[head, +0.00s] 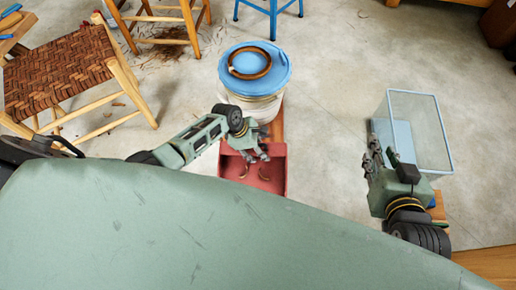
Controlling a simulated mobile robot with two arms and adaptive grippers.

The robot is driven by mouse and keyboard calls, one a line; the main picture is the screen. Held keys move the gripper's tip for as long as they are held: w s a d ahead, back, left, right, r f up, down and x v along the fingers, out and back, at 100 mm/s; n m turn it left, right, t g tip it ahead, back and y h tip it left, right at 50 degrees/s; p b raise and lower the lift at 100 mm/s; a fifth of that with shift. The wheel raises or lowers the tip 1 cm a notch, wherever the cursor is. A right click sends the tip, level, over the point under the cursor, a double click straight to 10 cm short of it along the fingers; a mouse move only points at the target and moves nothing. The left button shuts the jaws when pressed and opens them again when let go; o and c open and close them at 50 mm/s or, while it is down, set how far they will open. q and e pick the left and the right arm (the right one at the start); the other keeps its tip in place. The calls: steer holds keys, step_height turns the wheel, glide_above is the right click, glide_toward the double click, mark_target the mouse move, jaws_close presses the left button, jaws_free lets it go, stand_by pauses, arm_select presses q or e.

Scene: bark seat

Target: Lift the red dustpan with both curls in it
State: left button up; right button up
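The red dustpan (277,184) lies on the floor in the head view, just in front of the bucket. Two small brown curls lie in it: one curl (263,174) towards the right and one curl (244,171) towards the left. My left gripper (257,157) is over the back part of the pan and hides some of it. Whether its fingers touch the pan, and how far apart they are, is unclear. My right gripper (372,154) is well to the right of the pan, beside the clear bin. It is seen from the side, so its finger gap is unclear.
A white bucket (254,107) with a blue lid (272,82) and a brown ring (249,62) stands behind the pan. A clear blue-rimmed bin (425,130) is at right. A woven chair (58,72) is at left. Floor between pan and bin is clear.

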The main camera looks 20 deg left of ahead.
steer(key=s+d+f+g+h+p, duration=0.1)
steer(key=s+d+f+g, duration=0.1)
steer(key=s+f+g, duration=0.2)
steer(key=shift+s+d+f, duration=0.2)
steer(key=shift+s+f, duration=0.55)
steer(key=shift+s, duration=0.35)
